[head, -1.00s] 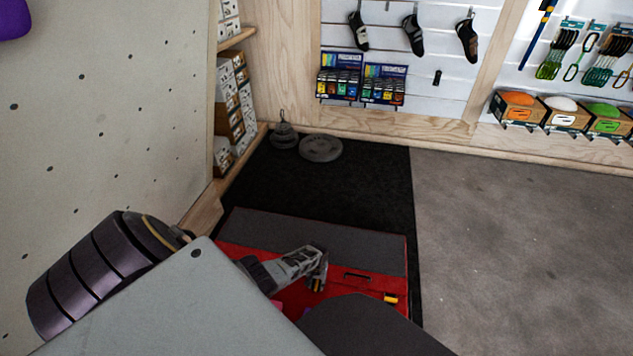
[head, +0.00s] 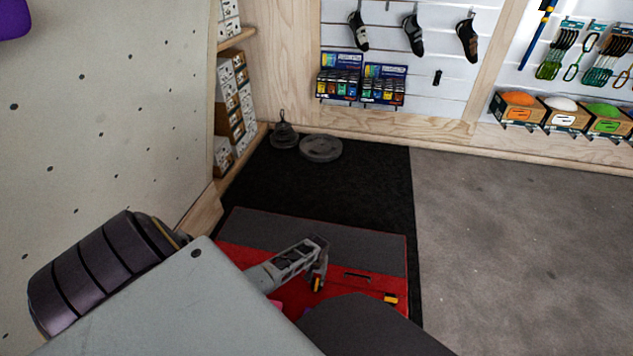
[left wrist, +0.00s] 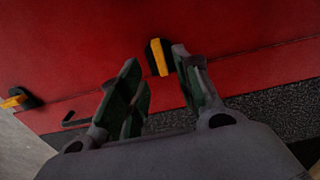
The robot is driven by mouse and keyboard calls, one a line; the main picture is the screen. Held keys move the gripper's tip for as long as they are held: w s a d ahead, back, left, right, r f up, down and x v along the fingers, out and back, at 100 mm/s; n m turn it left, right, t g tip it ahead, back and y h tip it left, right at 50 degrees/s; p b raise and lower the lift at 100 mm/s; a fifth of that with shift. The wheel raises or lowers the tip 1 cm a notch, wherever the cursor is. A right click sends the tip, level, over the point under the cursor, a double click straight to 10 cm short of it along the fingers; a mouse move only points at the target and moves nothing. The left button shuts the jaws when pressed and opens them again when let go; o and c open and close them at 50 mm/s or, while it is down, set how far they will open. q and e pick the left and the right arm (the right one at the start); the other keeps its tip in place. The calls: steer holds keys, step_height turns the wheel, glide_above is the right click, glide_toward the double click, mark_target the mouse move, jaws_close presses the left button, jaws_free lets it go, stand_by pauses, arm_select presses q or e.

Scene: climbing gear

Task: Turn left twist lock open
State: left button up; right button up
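A red case (head: 365,280) with a dark grey panel along its far side lies on a black mat. The left twist lock (head: 317,284), yellow and black, shows just below my left gripper (head: 321,265); it also shows in the left wrist view (left wrist: 158,57). There it appears between the open fingertips of my left gripper (left wrist: 158,67), with nothing held; contact cannot be told. Its yellow bar stands nearly upright there. The right twist lock (head: 390,299) has its yellow bar lying sideways in the head view. My right gripper is not in view.
A dark handle (head: 357,275) sits between the locks. Grey weight plates (head: 320,148) lie on the black mat (head: 370,185) behind the case. A climbing wall (head: 110,120) stands close on the left. Concrete floor (head: 500,240) to the right is clear.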

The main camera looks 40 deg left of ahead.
mark_target(317, 284)
arm_select(q)
step_height(317, 284, up, 6)
steer(key=shift+r, duration=0.15)
stand_by(0.6)
steer(key=shift+d, duration=0.15)
stand_by(0.6)
